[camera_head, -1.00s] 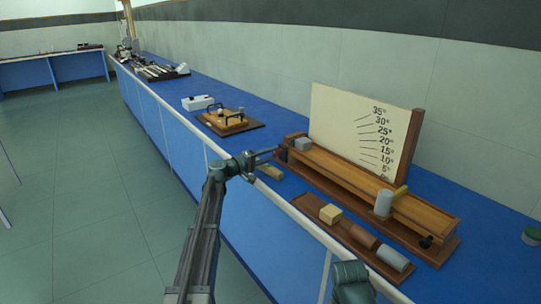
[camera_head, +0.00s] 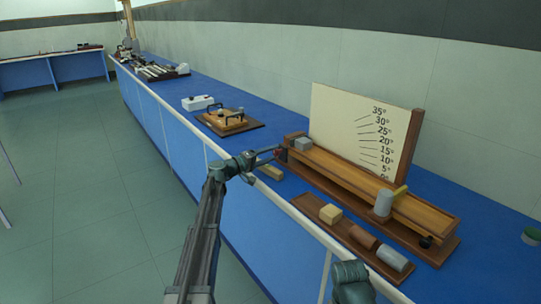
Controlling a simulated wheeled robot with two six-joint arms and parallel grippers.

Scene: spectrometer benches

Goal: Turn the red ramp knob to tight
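The wooden ramp (camera_head: 370,188) stands on the blue bench, with a white angle board (camera_head: 345,125) behind it. A small dark reddish part, which looks like the red ramp knob (camera_head: 282,154), is at the ramp's left end and partly hard to make out. My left gripper (camera_head: 268,156) is just left of it, with its two fingers apart and pointing right toward that end. I cannot tell whether the fingertips touch the knob. Only a rounded piece of my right arm shows at the bottom; its gripper is out of view.
A tray (camera_head: 300,202) with a yellowish block (camera_head: 330,213), a brown block (camera_head: 363,237) and a grey block (camera_head: 393,258) lies in front of the ramp. A wooden device (camera_head: 232,122) is farther left.

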